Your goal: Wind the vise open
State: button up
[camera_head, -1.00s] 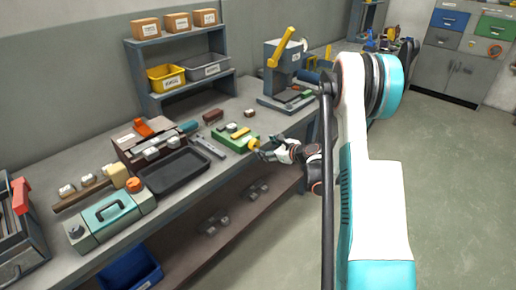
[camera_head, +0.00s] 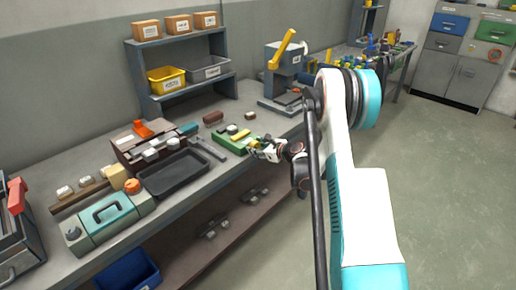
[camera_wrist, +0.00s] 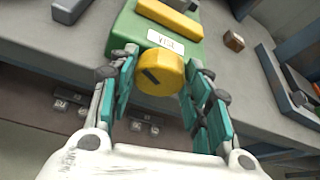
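The green vise (camera_head: 228,143) sits at the front edge of the workbench, with a yellow bar on top. In the wrist view the vise (camera_wrist: 191,47) shows a white label above a round yellow knob (camera_wrist: 160,73) with a dark slot on its face. My gripper (camera_wrist: 161,66) is open, its teal fingers on the left and right of the knob. The fingertips look close to the knob's sides, with narrow gaps. In the head view my gripper (camera_head: 258,148) is at the vise's front end and largely hides the knob.
A black tray (camera_head: 173,176) and a grey bar lie left of the vise. A press with a yellow lever (camera_head: 282,48) stands behind it to the right. A small brown block (camera_wrist: 234,41) lies on the bench nearby. Open floor is on the right.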

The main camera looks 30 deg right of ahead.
jog(key=shift+a+f+n+b, duration=0.1)
jog(key=shift+f+n+b, duration=0.05)
jog(key=shift+n+b, duration=0.25)
jog(key=shift+n+t+h+b, duration=0.4)
jog(key=shift+n+h, duration=0.2)
jog(key=shift+n, duration=0.1)
jog(key=o, duration=1)
jog(key=shift+o, duration=0.2)
jog(key=shift+s, duration=0.1)
jog(key=v, duration=1.2)
